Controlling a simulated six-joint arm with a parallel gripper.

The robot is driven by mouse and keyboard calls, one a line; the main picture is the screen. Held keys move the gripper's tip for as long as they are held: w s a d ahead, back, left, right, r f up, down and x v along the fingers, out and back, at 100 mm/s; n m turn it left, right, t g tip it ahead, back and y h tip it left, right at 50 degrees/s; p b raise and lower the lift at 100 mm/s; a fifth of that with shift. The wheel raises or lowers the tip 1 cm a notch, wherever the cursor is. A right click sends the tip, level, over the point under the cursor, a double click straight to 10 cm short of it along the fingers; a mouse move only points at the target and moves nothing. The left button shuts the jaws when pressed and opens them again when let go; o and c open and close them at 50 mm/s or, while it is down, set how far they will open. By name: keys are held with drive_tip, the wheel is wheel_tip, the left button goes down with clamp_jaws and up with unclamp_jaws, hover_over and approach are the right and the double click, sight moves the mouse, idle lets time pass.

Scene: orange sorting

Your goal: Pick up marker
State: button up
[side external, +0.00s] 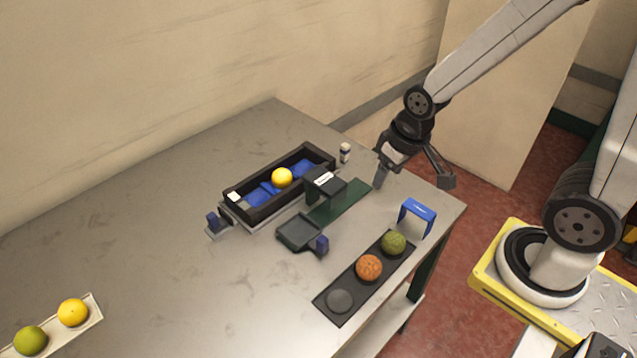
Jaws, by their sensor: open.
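No pen-shaped marker can be made out with certainty. A small upright white cylinder with a dark band (345,153) stands on the grey table (180,235), near its back edge; I cannot tell whether it is the marker. My gripper (414,180) is open and empty, with its fingers spread wide and pointing down. It is above the table's right end, to the right of the small cylinder and beyond the blue bracket (418,212). No object shows between the fingers.
A black crate (240,212) with blue compartments holds a yellow fruit (282,178). A black device on a green base (352,200) stands beside it. A dark tray (330,315) holds an orange fruit (369,267) and a green fruit (394,243). A pale tray (96,312) holds two fruits.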

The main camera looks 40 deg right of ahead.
drive_tip(key=w+d+m, duration=0.3)
drive_tip(key=w+m, duration=0.1)
drive_tip(key=w, duration=0.5)
drive_tip(key=m+g, duration=0.3)
drive_tip(key=m, duration=1)
hover_over(345, 154)
drive_tip(key=f, duration=1.2)
drive_tip(key=shift+w+d+f, duration=0.1)
drive_tip(key=shift+w+d, duration=0.2)
drive_tip(key=shift+w+d+f+m, duration=0.1)
drive_tip(key=shift+d+f+m, duration=0.1)
drive_tip(key=shift+m, duration=0.1)
drive_tip(key=shift+f, duration=1.25)
drive_tip(key=shift+w+f, duration=0.1)
drive_tip(key=shift+f, duration=2.45)
